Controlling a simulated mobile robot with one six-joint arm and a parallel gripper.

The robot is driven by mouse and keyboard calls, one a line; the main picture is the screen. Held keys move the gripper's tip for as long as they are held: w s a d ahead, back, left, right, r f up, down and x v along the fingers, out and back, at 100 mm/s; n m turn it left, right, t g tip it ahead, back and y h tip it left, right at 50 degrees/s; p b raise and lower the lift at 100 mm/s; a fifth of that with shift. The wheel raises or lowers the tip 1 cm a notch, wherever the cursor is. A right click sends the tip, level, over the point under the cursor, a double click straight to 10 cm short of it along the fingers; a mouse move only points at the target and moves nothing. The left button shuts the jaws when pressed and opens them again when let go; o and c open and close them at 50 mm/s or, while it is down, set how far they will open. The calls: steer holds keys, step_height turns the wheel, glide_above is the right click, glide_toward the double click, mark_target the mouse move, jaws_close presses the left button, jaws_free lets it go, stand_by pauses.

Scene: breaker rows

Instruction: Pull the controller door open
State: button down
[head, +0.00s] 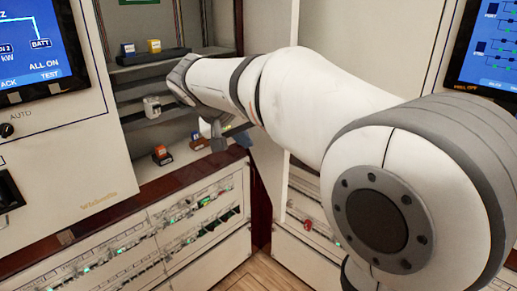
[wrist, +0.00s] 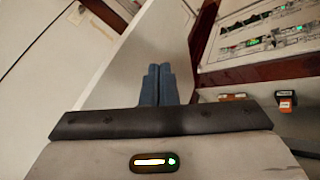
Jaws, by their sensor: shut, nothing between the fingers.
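The controller door appears to be the pale panel (head: 268,175) standing swung out at the right side of an open shelved recess in the head view. My arm hides its upper part. In the wrist view a broad pale panel (wrist: 125,55), probably the same door, runs diagonally behind the fingers, with a small dark piece at its upper left edge. My gripper (head: 238,141) is in front of the recess, close to the panel. In the wrist view its blue fingers (wrist: 158,72) are together and hold nothing. I cannot tell whether they touch the panel.
Breaker rows (head: 190,218) run below. A screen cabinet (head: 60,130) stands left. A patch of wooden floor (head: 250,272) is clear.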

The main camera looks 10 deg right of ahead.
steer(key=p, duration=0.1)
glide_toward(281, 163)
step_height(281, 163, down, 3)
steer(key=w+a, duration=0.2)
steer(key=d, duration=0.2)
steer(key=d+f+p, duration=0.1)
steer(key=d, duration=0.1)
steer(key=shift+w, duration=0.1)
